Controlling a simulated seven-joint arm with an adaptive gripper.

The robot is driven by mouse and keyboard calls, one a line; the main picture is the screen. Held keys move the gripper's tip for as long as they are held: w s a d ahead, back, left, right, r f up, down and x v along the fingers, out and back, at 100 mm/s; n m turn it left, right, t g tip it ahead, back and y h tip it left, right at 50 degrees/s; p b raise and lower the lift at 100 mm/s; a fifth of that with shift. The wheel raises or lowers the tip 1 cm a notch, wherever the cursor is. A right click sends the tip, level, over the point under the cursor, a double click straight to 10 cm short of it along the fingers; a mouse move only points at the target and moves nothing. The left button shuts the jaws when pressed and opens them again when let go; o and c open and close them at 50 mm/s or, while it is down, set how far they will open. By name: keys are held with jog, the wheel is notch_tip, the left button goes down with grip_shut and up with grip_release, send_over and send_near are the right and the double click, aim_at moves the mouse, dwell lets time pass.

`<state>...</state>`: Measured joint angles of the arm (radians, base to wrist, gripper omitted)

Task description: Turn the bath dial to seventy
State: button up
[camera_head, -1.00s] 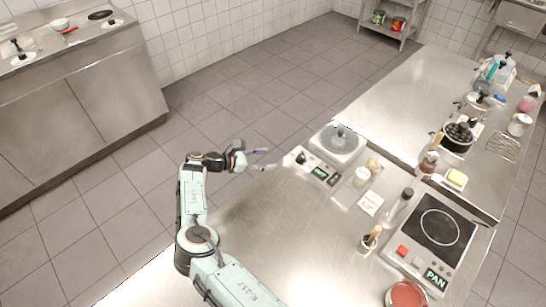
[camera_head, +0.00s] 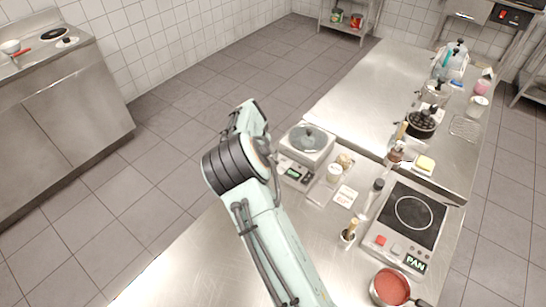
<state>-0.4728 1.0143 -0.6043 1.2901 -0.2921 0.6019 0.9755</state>
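The bath (camera_head: 308,143) is a pale box with a round grey lid, standing on the steel counter just right of my arm. Its sloped front panel (camera_head: 296,174) carries small green displays. The dial belongs at the panel's left end, where my arm's edge crosses the view; I cannot make out its setting. My arm rises from the bottom, bends beside the bath and covers the area to its left. My gripper's fingers do not show; they seem hidden behind the arm.
On the counter are a jar (camera_head: 334,173), a printed card (camera_head: 345,196), a brush pot (camera_head: 348,236), a black hob (camera_head: 412,215) and a pan of red sauce (camera_head: 390,287). A dark pot (camera_head: 421,123) stands farther back. The counter's front left is clear.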

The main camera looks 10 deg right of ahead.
aim_at(273, 159)
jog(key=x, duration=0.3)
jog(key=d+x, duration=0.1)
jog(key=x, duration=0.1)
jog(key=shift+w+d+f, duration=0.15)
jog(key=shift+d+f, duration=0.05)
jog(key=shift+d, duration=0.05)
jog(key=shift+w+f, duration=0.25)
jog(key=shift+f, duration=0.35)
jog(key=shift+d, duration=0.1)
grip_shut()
